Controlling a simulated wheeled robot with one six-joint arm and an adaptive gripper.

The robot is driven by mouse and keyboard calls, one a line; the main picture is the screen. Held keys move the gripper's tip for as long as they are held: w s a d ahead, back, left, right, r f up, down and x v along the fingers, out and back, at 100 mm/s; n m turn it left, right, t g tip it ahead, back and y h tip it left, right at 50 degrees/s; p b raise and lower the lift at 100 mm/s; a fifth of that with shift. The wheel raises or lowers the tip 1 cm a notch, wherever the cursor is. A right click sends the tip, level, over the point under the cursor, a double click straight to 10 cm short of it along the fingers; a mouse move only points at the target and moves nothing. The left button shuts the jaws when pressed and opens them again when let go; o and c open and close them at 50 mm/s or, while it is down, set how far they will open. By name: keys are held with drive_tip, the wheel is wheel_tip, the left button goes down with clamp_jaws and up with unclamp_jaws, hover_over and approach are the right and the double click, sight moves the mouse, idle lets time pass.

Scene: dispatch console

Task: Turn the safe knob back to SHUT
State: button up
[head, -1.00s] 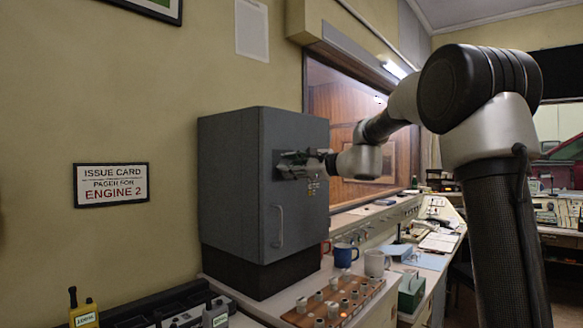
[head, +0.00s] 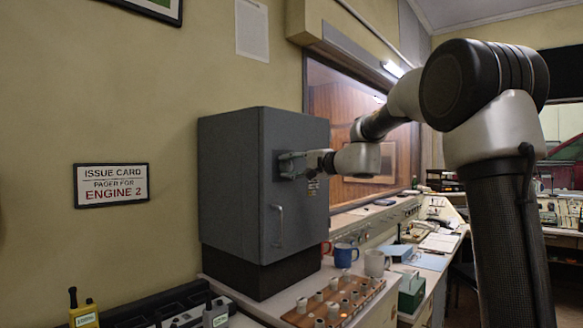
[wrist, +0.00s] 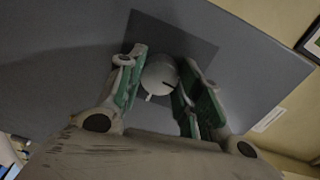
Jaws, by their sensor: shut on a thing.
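The grey safe (head: 228,180) stands left of centre in the head view, its door facing right, with a vertical handle (head: 280,226) low on the door. My gripper (head: 284,165) reaches the upper door from the right. In the wrist view, the fingers of my gripper (wrist: 164,72) lie on both sides of the round pale knob (wrist: 158,76) and are shut on it. The knob has a dark slot mark and a small white pointer at its lower edge. It sits in front of a dark square plate (wrist: 150,27). In the head view my gripper hides the knob. I cannot read any knob label.
Below the safe, a wooden rack (head: 335,306) holds several small pale cylinders. A blue mug (head: 345,256) and a white mug (head: 374,262) stand behind it. A green box (head: 411,292) is to their right. Radios (head: 83,309) stand front left.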

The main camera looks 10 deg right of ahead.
drive_tip(key=shift+n, duration=0.6)
drive_tip(key=shift+f, duration=0.1)
drive_tip(key=o, duration=1.1)
drive_tip(key=shift+c, duration=0.2)
drive_tip(key=v, duration=1.2)
